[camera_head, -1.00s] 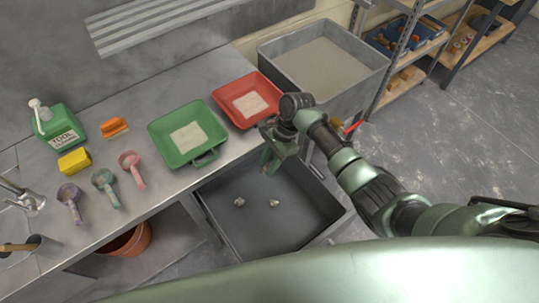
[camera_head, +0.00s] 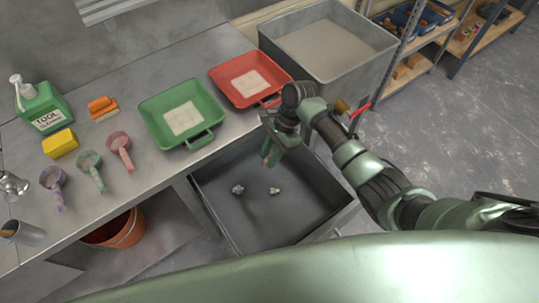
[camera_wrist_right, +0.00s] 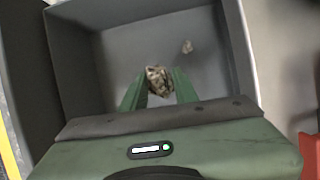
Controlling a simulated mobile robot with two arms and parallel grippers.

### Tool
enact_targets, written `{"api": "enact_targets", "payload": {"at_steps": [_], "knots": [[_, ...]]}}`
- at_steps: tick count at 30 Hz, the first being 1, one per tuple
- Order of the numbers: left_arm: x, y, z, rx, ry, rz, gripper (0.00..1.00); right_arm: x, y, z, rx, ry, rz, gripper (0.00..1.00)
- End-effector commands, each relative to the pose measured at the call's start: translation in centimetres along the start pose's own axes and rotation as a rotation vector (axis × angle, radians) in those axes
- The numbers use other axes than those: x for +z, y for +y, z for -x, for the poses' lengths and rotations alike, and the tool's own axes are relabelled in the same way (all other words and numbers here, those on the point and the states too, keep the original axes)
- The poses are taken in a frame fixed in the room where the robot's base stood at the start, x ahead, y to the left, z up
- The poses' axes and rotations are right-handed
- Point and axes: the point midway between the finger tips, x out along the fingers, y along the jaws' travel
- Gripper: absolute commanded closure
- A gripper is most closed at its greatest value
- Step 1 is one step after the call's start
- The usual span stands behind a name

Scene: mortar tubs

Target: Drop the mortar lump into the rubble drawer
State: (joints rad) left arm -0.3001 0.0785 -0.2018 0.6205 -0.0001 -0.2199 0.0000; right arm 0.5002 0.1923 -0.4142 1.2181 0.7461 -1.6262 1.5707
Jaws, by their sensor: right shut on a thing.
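The rubble drawer (camera_head: 222,222) is an open dark grey drawer pulled out under the counter. Two small greyish lumps lie apart on its floor, a left one (camera_head: 238,189) and a right one (camera_head: 274,191). My right gripper (camera_head: 268,158) points down over the back part of the drawer. In the right wrist view its green fingers (camera_wrist_right: 159,88) are shut on a rough brown-grey mortar lump (camera_wrist_right: 158,76). The drawer wall (camera_wrist_right: 68,62) surrounds the fingers there, and one loose lump (camera_wrist_right: 187,46) lies beyond. The held lump cannot be made out in the head view. My left gripper is not in view.
A green tub (camera_head: 152,107) and a red tub (camera_head: 228,72) with pale mortar squares stand on the counter, behind the drawer. A large grey bin (camera_head: 375,70) is behind my right arm. An orange bucket (camera_head: 120,232) sits under the counter.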

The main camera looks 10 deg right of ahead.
Motion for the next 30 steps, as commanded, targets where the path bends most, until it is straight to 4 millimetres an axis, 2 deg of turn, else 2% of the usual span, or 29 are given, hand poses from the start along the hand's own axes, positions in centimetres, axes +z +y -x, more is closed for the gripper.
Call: {"api": "enact_targets", "payload": {"at_steps": [2,3,5,17,30], "knots": [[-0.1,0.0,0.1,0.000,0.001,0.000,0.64,0.0,0.0,0.1,0.000,0.000,0.000,1.00],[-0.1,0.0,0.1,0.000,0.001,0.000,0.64,0.0,0.0,0.1,0.000,0.000,0.000,0.62],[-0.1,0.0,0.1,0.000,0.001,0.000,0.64,0.0,0.0,0.1,0.000,0.000,0.000,0.46],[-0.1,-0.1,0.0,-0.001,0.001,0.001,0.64,0.0,0.0,0.5,0.000,0.000,0.000,0.45],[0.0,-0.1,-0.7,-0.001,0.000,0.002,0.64,-0.1,-0.1,7.0,-0.002,0.000,0.001,0.45]]}}
